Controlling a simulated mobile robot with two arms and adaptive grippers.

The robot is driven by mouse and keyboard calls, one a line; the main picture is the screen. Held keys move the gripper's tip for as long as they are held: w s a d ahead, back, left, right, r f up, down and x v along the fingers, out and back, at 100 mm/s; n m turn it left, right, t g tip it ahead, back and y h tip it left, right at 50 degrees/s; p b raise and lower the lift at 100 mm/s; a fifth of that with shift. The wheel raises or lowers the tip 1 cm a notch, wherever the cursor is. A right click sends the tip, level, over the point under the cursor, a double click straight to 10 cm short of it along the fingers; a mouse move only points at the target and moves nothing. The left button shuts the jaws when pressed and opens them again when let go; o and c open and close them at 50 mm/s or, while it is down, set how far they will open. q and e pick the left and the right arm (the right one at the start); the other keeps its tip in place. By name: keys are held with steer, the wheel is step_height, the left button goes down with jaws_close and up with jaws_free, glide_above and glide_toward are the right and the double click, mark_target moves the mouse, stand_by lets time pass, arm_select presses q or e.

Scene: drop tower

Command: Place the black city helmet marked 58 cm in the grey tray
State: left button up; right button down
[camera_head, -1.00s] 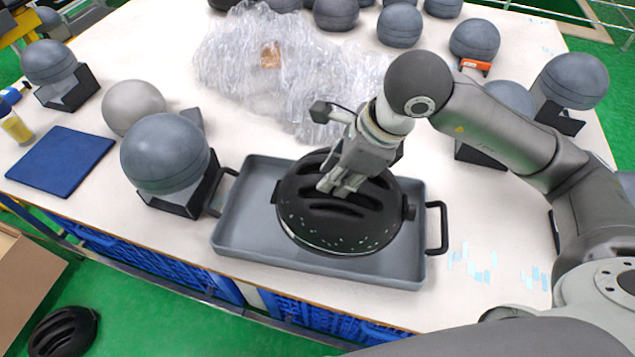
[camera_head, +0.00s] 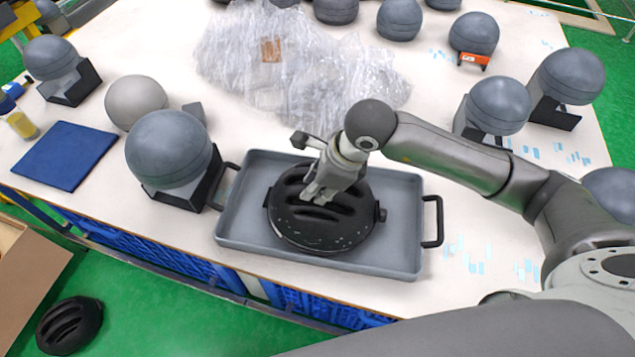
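The fingertips are partly lost against the dark shell. My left gripper is not in view.
Grey ball-shaped headforms on black stands, such as one (camera_head: 168,150) beside the tray's left handle, line the table. Crumpled clear plastic (camera_head: 290,70) lies behind the tray. A blue pad (camera_head: 64,155) lies at left. Another black helmet (camera_head: 70,325) is on the green floor.

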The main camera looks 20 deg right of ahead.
steer(key=shift+f, duration=0.1)
steer(key=c, duration=1.3)
jaws_free()
steer(key=shift+o, duration=0.2)
steer(key=b+v, duration=0.1)
steer(key=v, duration=1.1)
